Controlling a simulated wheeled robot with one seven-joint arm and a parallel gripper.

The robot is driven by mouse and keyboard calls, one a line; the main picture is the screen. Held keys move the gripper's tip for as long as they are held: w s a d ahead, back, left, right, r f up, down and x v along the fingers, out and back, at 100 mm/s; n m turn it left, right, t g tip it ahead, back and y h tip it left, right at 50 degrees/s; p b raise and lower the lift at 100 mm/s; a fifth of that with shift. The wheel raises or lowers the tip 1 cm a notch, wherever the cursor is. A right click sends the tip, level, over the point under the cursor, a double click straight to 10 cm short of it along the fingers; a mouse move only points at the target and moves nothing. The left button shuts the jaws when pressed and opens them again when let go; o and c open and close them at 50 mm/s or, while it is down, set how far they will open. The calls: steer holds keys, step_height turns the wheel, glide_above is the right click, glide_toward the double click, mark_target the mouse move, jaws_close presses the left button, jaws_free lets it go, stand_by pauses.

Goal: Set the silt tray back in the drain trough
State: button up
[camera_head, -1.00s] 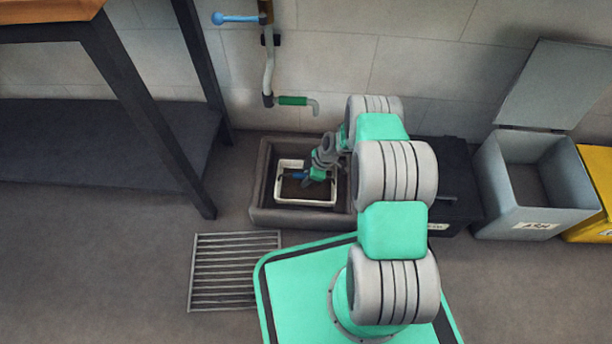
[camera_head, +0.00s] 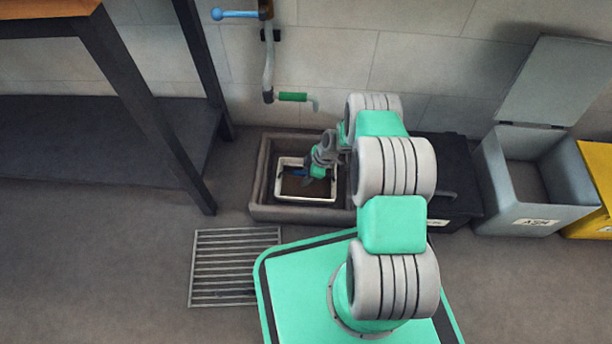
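The silt tray (camera_head: 306,199) is a white rectangular tray with dark contents. It sits within the walls of the grey drain trough (camera_head: 262,211), against the tiled wall. Whether it rests flat on the trough floor is hard to tell. A small blue part (camera_head: 299,173) shows at the tray's far side. My gripper (camera_head: 308,181) reaches down over the tray from the right. Its fingers are small and dark here, so I cannot tell whether they are open, shut, or touching the tray. My arm hides the trough's right part.
A slatted drain grate (camera_head: 236,267) lies on the floor at front left. A pipe with a green handle (camera_head: 293,97) hangs above the trough. A dark box (camera_head: 447,163), an open grey ash bin (camera_head: 545,210) and a yellow bin (camera_head: 597,185) stand right. A bench (camera_head: 160,135) stands left.

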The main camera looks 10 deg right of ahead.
steer(key=shift+o, duration=0.6)
steer(key=shift+s, duration=0.1)
steer(key=p+v, duration=0.3)
steer(key=v, duration=0.4)
steer(key=shift+d+r+p, duration=0.15)
steer(key=shift+r+p, duration=0.25)
